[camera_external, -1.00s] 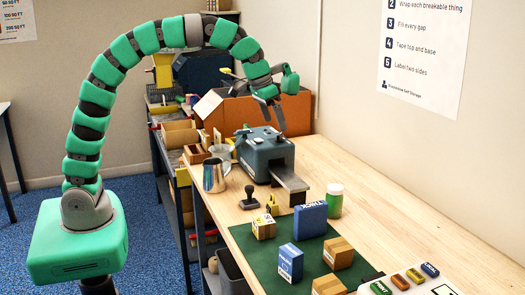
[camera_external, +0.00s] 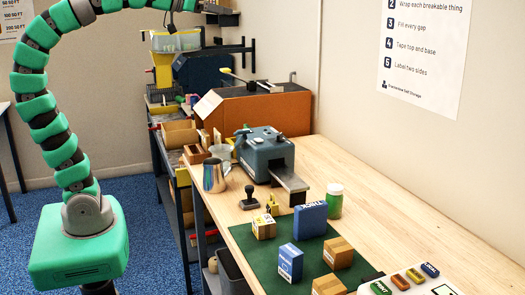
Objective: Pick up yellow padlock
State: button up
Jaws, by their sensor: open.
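A small yellow item with dark marks (camera_external: 272,206), which looks like the yellow padlock, stands on the wooden bench.
Blue boxes (camera_external: 310,220) and brown cartons stand on a green mat (camera_external: 250,244).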

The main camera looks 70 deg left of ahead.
jog(key=shift+s+a+r, duration=0.15)
jog(key=shift+s+r, duration=0.2)
jog(key=shift+s, duration=0.1)
jog(key=c, duration=1)
jog(key=shift+w, duration=0.1)
